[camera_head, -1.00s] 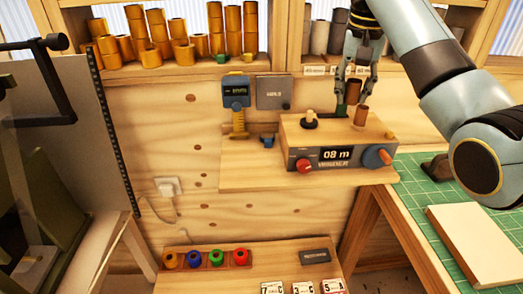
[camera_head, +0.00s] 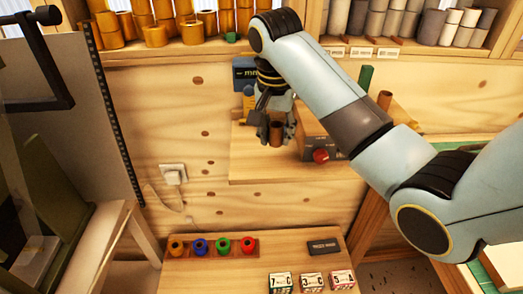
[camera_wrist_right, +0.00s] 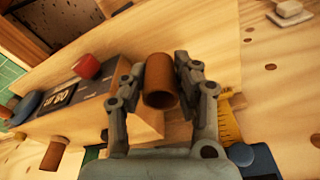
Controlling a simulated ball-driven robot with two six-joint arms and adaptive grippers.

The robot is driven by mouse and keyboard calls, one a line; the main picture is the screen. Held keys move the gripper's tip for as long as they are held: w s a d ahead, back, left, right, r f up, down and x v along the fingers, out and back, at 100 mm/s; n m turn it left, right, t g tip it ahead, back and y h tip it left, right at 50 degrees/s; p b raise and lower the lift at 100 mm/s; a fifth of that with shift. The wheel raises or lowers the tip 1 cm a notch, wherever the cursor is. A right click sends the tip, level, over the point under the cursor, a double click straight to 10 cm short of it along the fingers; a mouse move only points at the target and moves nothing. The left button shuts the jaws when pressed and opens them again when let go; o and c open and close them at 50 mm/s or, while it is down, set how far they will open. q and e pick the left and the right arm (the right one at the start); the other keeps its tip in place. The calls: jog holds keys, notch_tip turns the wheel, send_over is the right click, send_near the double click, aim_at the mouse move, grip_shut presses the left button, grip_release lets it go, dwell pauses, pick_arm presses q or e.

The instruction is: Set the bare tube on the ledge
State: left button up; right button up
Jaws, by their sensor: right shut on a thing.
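My right gripper (camera_head: 277,140) is shut on a bare brown tube (camera_head: 277,133), held roughly upright over the wooden ledge (camera_head: 262,170), left of the winding machine. In the right wrist view, the tube (camera_wrist_right: 161,80) sits between the two fingers (camera_wrist_right: 163,84), with the ledge's bare wood (camera_wrist_right: 190,60) beyond it. I cannot tell whether the tube's lower end touches the ledge. My left gripper is not in view.
The machine with a red knob (camera_head: 320,156) stands right of the tube, partly hidden by my arm. Another brown tube (camera_head: 384,100) stands on it, beside a green post (camera_head: 366,76). A yellow tool (camera_wrist_right: 230,120) is close to the gripper. The ledge's front is clear.

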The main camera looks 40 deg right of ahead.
aim_at(266, 158)
jog(key=shift+w+a+f, duration=0.3)
jog(key=shift+w+f, duration=0.15)
jog(key=shift+w, duration=0.15)
jog(key=shift+w+a+f, duration=0.25)
jog(key=shift+w+f, duration=0.2)
jog(key=shift+w, duration=0.15)
notch_tip(266, 158, down, 3)
jog(key=shift+f+p, duration=0.2)
jog(key=shift+p, duration=0.35)
jog(key=shift+f, duration=0.25)
jog(key=shift+f, duration=0.15)
jog(key=o, duration=0.7)
jog(key=shift+o, duration=0.2)
notch_tip(266, 158, up, 12)
jog(key=s+a, duration=0.1)
jog(key=shift+a, duration=0.2)
